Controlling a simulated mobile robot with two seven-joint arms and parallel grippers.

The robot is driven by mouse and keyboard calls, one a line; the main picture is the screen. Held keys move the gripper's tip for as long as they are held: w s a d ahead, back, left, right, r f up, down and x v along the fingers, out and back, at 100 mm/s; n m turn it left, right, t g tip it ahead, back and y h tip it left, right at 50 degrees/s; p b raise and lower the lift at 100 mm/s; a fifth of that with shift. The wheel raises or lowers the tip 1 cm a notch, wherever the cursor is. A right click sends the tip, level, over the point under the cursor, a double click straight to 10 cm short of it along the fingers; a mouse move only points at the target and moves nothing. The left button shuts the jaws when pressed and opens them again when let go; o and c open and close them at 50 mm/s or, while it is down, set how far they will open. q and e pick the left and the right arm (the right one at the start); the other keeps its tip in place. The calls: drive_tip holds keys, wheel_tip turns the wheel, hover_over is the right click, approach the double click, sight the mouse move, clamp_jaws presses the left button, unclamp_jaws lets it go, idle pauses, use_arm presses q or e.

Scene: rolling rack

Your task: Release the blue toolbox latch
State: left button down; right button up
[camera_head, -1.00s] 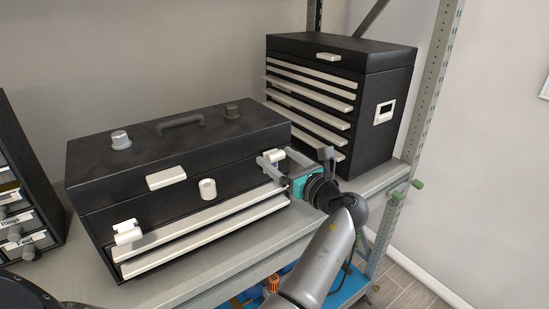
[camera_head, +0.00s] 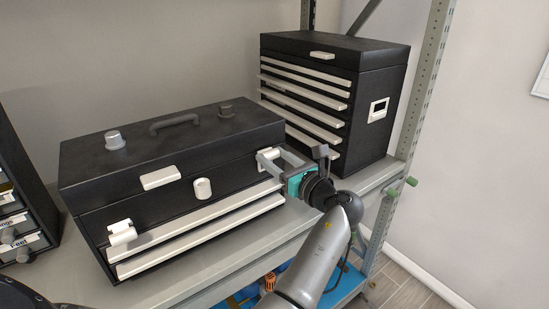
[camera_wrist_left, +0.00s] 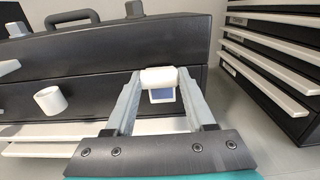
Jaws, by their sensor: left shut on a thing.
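The toolbox (camera_head: 160,165) is black, not blue, with its lid down, and stands on the shelf at the left. It has a white latch (camera_head: 122,232) at its front left and another white latch (camera_head: 265,158) at its front right. My left gripper (camera_head: 274,160) is at the right latch, its fingers around it. In the left wrist view the right latch (camera_wrist_left: 160,77) lies between the fingertips, with a small blue patch (camera_wrist_left: 162,96) just below it. The fingers partly hide the latch in the head view. My right gripper is not in view.
A tall black drawer chest (camera_head: 335,95) stands behind and right of the toolbox. A black cabinet (camera_head: 18,200) with labelled drawers is at the far left. The rack's metal post (camera_head: 425,110) rises on the right. Bare shelf (camera_head: 185,280) shows in front of the toolbox.

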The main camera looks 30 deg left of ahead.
sight(271, 159)
use_arm(q)
drive_tip(key=shift+f, duration=0.1)
idle(0.5)
drive_tip(key=shift+s+d+f+t+y+b, duration=0.25)
drive_tip(key=shift+f+t+y+b, duration=0.4)
drive_tip(key=shift+y+b, duration=1.55)
drive_tip(key=shift+s+d+f+t+y+b, duration=0.1)
drive_tip(key=shift+d+f+t+y+b, duration=0.55)
drive_tip(key=shift+b, duration=3.05)
drive_tip(key=shift+s+d+f+t+y+b, duration=0.1)
drive_tip(key=shift+f+t+y+b, duration=0.3)
drive_tip(key=shift+f+y+b, duration=1.7)
wheel_tip(271, 159, up, 2)
drive_tip(key=shift+r+h+b, duration=0.15)
drive_tip(key=shift+h+b, duration=0.5)
drive_tip(key=shift+b, duration=0.2)
drive_tip(key=shift+c, duration=1.2)
unclamp_jaws()
